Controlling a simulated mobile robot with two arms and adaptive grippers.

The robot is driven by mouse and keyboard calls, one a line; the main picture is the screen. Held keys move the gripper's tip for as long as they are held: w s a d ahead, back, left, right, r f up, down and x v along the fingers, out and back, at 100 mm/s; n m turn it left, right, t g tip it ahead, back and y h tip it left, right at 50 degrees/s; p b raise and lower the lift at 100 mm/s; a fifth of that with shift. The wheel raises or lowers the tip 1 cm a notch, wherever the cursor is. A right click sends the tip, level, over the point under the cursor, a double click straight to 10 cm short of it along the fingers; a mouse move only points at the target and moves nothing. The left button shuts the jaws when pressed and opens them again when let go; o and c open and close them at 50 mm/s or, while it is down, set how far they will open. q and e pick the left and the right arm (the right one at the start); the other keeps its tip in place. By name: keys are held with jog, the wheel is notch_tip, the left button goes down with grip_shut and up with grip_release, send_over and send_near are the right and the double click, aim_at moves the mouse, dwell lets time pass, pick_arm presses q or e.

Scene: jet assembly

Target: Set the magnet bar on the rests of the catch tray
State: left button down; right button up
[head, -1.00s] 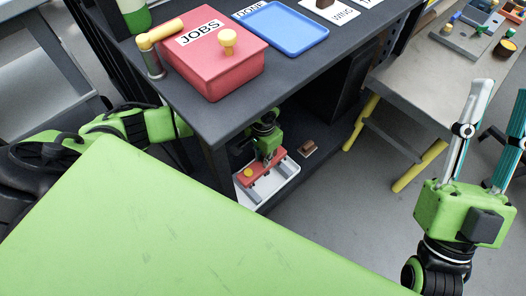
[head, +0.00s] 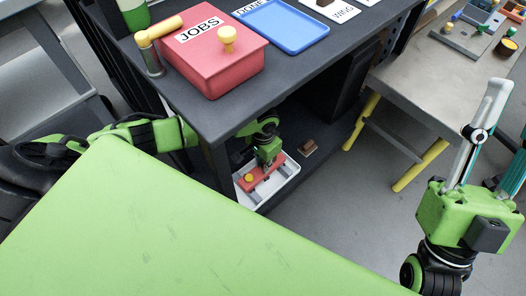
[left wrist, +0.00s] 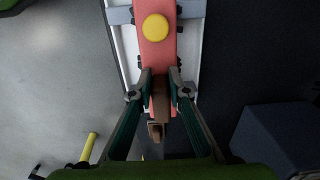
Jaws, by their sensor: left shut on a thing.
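The magnet bar is a red bar (head: 256,182) with a round yellow knob; it also shows in the left wrist view (left wrist: 154,52). My left gripper (head: 267,165) is shut on the bar, its dark fingers on either side of it in the left wrist view (left wrist: 161,82). The white catch tray (head: 285,183) lies on the lower shelf under the bar. Grey cross pieces of the tray (left wrist: 120,15) show on both sides of the bar near the knob. I cannot tell whether the bar touches them. My right gripper (head: 511,102) is open and empty at the far right.
A brown block (head: 308,147) lies on the shelf beside the tray. The dark bench top above carries a red JOBS box (head: 215,65) and a blue tray (head: 285,28). The bench edge overhangs my left arm. A grey table (head: 430,75) with yellow legs stands right.

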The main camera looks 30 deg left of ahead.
aim_at(263, 162)
pick_arm(q)
jog(key=shift+f, duration=0.2)
dwell(1.2)
jog(key=c, duration=1.8)
grip_release()
jog(key=shift+c, duration=0.2)
notch_tip(263, 162, up, 12)
